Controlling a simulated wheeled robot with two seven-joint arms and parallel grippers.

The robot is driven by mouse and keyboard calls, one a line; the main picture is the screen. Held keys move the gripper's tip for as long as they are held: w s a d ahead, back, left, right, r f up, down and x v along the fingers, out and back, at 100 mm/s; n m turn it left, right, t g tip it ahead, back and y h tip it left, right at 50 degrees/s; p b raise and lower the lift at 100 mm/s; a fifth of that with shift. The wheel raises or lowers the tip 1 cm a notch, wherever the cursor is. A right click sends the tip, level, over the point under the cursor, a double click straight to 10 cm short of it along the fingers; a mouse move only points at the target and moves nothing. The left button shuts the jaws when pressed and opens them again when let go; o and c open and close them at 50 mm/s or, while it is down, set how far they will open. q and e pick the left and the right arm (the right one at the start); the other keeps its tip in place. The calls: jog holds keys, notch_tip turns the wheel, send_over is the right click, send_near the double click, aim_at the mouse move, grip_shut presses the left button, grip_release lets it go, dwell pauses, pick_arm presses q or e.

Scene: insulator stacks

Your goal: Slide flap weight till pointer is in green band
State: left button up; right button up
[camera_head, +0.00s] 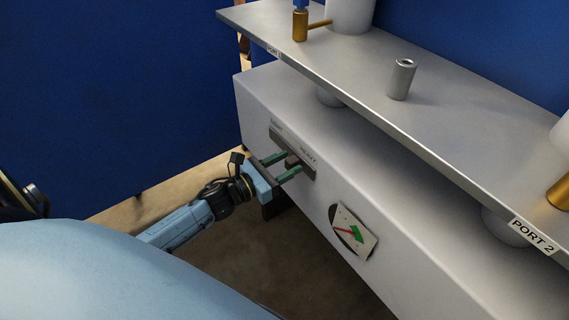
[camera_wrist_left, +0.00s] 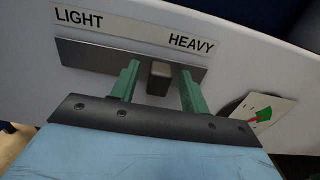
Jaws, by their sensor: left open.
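The flap weight (camera_wrist_left: 159,79) is a small dark block on a grey slide plate (camera_wrist_left: 90,54), under a LIGHT label at left and a HEAVY label (camera_wrist_left: 192,42) at right. It sits right of the plate's middle. My left gripper (camera_wrist_left: 159,88) is open, with one green finger on each side of the weight; small gaps show on both sides. In the head view the left gripper (camera_head: 283,167) reaches the grey box's front face. My right gripper is not in view.
A metal shelf (camera_head: 450,125) overhangs the box (camera_head: 300,105). It carries a grey cylinder (camera_head: 401,79), a brass fitting (camera_head: 300,25) and white stacks. A PORT 2 label (camera_head: 533,236) marks its edge. Blue walls stand behind; floor shows below.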

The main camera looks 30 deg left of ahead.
pick_arm(q)
jog(key=shift+s+a, duration=0.15)
jog(key=shift+s, duration=0.15)
jog(key=p+v, duration=0.1)
jog(key=v, duration=1.1)
jog(key=shift+s, duration=0.35)
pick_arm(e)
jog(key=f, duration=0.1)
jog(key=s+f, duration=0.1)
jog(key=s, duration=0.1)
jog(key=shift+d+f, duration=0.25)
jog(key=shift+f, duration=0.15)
pick_arm(q)
jog(key=shift+a, duration=0.15)
